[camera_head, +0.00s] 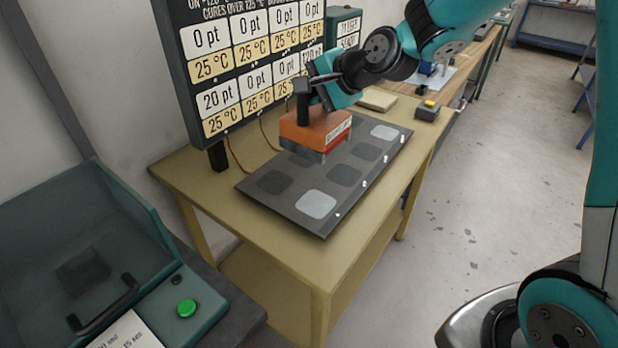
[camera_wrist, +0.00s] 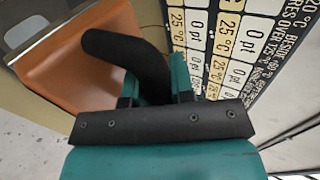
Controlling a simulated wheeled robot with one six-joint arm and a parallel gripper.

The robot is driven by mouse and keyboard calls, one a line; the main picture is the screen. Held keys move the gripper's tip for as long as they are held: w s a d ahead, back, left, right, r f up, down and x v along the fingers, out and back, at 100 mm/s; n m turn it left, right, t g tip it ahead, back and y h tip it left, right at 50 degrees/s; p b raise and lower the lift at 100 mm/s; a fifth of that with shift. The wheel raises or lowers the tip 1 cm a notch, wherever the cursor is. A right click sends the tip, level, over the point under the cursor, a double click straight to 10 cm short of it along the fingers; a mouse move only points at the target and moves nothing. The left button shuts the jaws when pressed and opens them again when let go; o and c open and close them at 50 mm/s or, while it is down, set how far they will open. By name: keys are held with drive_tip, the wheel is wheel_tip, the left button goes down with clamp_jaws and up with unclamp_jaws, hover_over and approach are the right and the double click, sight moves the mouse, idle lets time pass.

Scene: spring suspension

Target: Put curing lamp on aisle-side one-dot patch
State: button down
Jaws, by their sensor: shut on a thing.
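The curing lamp (camera_head: 314,130) is an orange box with a grey lower part and an upright black handle. My gripper (camera_head: 318,94) is shut on the handle, and the lamp is over the dark panel (camera_head: 327,227) on the table. I cannot tell whether its underside touches the panel. In the wrist view the handle passes between the fingers of my gripper (camera_wrist: 155,88), with the orange lamp body (camera_wrist: 70,75) at left. A light grey aisle-side patch (camera_head: 316,204) lies bare at the panel's near end. White marks along the aisle edge are too small to count surely.
More aisle-side patches show, two dark (camera_head: 344,175) (camera_head: 365,151) and a light one (camera_head: 384,132) at the far end. A dark wall-side patch (camera_head: 274,181) is bare. A display board (camera_head: 240,70) stands close behind the lamp.

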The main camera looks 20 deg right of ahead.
wheel_tip(320, 180, down, 18)
drive_tip(key=p, duration=0.2)
drive_tip(key=shift+d, duration=0.15)
drive_tip(key=shift+f, duration=0.15)
drive_tip(key=c, duration=1)
unclamp_jaws()
drive_tip(key=shift+s, duration=0.1)
drive_tip(key=b+v, duration=0.3)
drive_tip(key=v, duration=0.9)
drive_tip(key=s+a+r+n+g+y, duration=0.1)
drive_tip(key=s+a+r+n+g, duration=0.4)
drive_tip(key=s+a+r+n, duration=0.35)
drive_tip(key=s+r+n+g+h, duration=0.1)
drive_tip(key=s+n, duration=0.2)
drive_tip(key=s, duration=0.2)
drive_tip(key=s+r+n+g+h, duration=0.1)
drive_tip(key=s+n, duration=0.2)
drive_tip(key=s, duration=0.1)
drive_tip(key=s+a+r+n+g+h, duration=0.1)
drive_tip(key=s+n+g, duration=0.1)
drive_tip(key=s, duration=0.3)
drive_tip(key=shift+s+r+n, duration=0.2)
drive_tip(key=shift+s+n, duration=0.1)
drive_tip(key=shift+n, duration=0.45)
